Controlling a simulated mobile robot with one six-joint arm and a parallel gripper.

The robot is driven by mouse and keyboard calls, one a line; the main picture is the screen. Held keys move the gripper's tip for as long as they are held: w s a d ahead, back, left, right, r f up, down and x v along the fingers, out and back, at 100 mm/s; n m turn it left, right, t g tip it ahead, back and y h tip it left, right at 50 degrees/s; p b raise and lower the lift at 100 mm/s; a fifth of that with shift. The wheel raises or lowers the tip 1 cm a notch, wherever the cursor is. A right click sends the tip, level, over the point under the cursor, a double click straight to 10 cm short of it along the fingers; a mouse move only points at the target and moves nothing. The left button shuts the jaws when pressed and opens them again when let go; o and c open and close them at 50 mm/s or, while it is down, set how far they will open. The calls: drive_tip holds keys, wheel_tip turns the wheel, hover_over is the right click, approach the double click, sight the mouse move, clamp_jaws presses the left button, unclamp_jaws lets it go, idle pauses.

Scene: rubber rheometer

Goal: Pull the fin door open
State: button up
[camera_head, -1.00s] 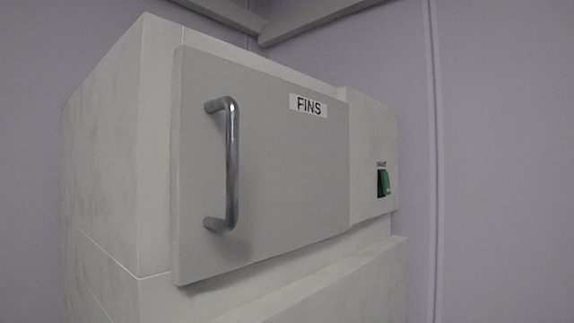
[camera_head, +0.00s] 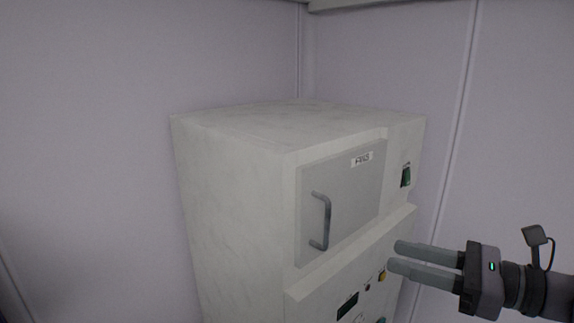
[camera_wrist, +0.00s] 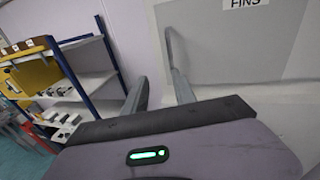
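The fin door (camera_head: 350,195) is a flat grey panel with a "FINS" label on the upper front of the pale cabinet (camera_head: 235,190). It looks shut. Its metal bar handle (camera_head: 321,220) stands upright near the door's left edge. My gripper (camera_head: 393,256) is to the right of the handle and lower, apart from it, with its fingers pointing left. The fingers are apart with nothing between them. In the wrist view my gripper (camera_wrist: 160,95) shows both fingers spread, with the handle (camera_wrist: 170,50) beyond them and the door (camera_wrist: 225,45) behind it.
A green switch (camera_head: 405,177) sits right of the door. Below, a sloped panel carries a display (camera_head: 347,306) and buttons (camera_head: 382,276). In the wrist view, a blue-framed shelf (camera_wrist: 85,60) with boxes and a yellow panel (camera_wrist: 30,75) stand at left.

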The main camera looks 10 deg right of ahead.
wheel_tip(320, 180, up, 2)
drive_tip(key=d+m+t, duration=0.1)
drive_tip(key=d, duration=0.1)
drive_tip(key=p, duration=0.5)
hover_over(326, 244)
drive_tip(key=shift+w+f, duration=0.1)
drive_tip(key=shift+w, duration=0.25)
drive_tip(key=shift+s, duration=0.1)
drive_tip(key=shift+b, duration=0.3)
drive_tip(key=shift+d, duration=0.1)
clamp_jaws()
